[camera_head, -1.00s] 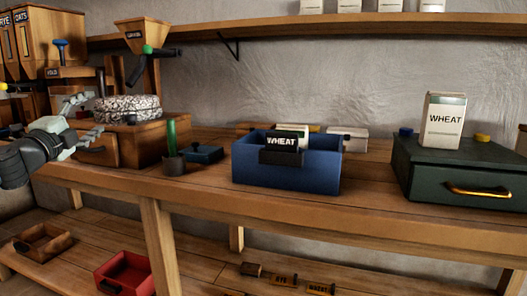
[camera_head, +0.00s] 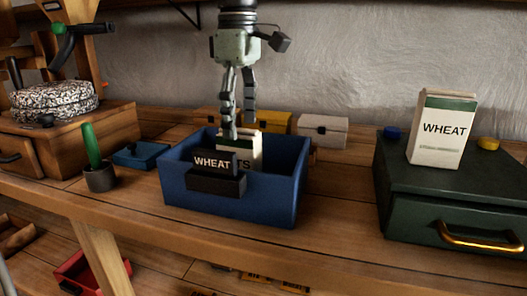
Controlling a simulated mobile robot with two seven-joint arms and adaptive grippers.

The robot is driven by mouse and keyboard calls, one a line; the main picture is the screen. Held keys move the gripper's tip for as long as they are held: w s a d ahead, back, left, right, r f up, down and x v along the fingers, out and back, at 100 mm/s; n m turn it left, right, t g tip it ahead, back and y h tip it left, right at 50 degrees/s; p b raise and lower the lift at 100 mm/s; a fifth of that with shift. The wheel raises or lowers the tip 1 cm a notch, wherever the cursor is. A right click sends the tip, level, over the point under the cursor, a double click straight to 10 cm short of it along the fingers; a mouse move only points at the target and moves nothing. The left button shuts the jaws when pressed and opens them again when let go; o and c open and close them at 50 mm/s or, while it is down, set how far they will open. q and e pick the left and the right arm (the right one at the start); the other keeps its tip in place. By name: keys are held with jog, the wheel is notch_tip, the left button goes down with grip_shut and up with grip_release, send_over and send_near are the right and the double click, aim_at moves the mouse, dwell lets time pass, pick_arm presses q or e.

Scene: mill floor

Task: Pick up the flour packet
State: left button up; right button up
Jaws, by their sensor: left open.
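My left gripper (camera_head: 240,122) points down over the blue bin (camera_head: 235,204), open, with its fingers at the top of a white and green packet (camera_head: 247,148) standing inside. One finger overlaps the packet's top edge in the picture; I cannot tell whether it touches. The packet's lettering is partly hidden by the bin's WHEAT label, and only "TS" shows. Its lower part is hidden by the bin's front wall. Another white packet (camera_head: 441,129) with a green top band, marked WHEAT, stands upright on the dark green drawer box (camera_head: 395,205) at right. My right gripper is out of view.
Behind the bin are a yellow box (camera_head: 275,122) and a white box (camera_head: 322,130). Left of it stand a small blue box (camera_head: 140,155), a pot with a green handle (camera_head: 100,178) and a wooden mill with a speckled stone (camera_head: 53,101). Bare tabletop lies between bin and drawer box.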

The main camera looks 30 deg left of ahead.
aim_at(240, 154)
pick_arm(q)
jog(key=shift+s+a+f, duration=0.1)
jog(key=shift+s+f, duration=0.05)
jog(key=shift+f, duration=0.4)
jog(key=shift+s+f, duration=0.15)
jog(key=shift+f, duration=0.35)
notch_tip(240, 154, down, 5)
jog(key=shift+f, duration=0.15)
jog(key=c, duration=1.5)
grip_shut()
